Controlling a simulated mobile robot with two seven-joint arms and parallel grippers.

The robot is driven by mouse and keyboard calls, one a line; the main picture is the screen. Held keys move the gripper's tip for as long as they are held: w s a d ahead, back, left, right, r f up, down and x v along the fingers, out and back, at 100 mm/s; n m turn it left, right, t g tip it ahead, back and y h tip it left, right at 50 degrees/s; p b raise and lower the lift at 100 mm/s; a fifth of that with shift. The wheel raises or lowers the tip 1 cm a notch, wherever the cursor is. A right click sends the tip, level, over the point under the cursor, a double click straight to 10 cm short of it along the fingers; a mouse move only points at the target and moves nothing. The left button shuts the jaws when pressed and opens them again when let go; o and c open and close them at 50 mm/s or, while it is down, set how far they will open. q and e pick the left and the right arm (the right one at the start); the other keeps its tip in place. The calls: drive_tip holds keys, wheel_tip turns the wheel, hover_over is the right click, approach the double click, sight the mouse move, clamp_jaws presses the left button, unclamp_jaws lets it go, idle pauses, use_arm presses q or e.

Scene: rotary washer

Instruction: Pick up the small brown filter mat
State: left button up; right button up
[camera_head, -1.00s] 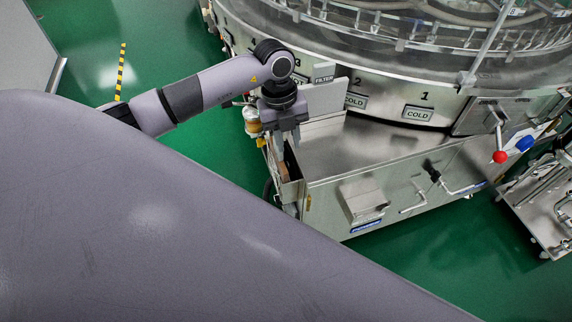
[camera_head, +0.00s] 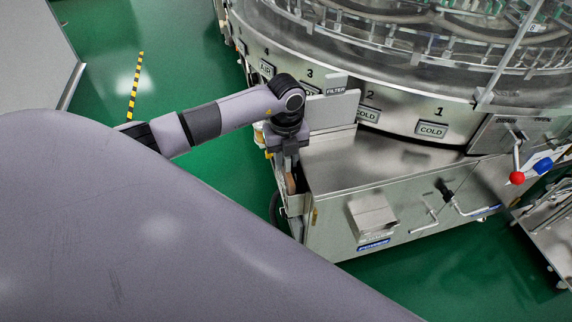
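My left gripper (camera_head: 289,168) points down over the narrow open box (camera_head: 296,204) at the left end of the steel washer cabinet. A small brown patch (camera_head: 291,183), which looks like the filter mat, shows just below the gripper, at the box opening. Most of it is hidden by the gripper and the box wall. The fingers are small and dark here, so I cannot tell their gap or whether they touch the mat. My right gripper is out of view.
A grey panel labelled FILTER (camera_head: 334,107) stands right behind the gripper. The round washer (camera_head: 400,120) fills the back. A red knob (camera_head: 517,178) and blue knob (camera_head: 543,166) are at right. The green floor (camera_head: 215,165) is open at left.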

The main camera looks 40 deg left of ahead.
use_arm(q)
clamp_jaws()
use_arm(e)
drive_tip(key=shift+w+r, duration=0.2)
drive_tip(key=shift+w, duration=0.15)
use_arm(q)
drive_tip(key=shift+r, duration=0.1)
drive_tip(key=shift+r, duration=0.1)
wheel_tip(320, 180, up, 7)
drive_tip(key=shift+w+r+p, duration=0.1)
drive_tip(key=shift+r+p, duration=0.1)
drive_tip(key=shift+p, duration=0.65)
wheel_tip(320, 180, up, 25)
drive_tip(key=p, duration=1.2)
drive_tip(key=shift+p, duration=0.35)
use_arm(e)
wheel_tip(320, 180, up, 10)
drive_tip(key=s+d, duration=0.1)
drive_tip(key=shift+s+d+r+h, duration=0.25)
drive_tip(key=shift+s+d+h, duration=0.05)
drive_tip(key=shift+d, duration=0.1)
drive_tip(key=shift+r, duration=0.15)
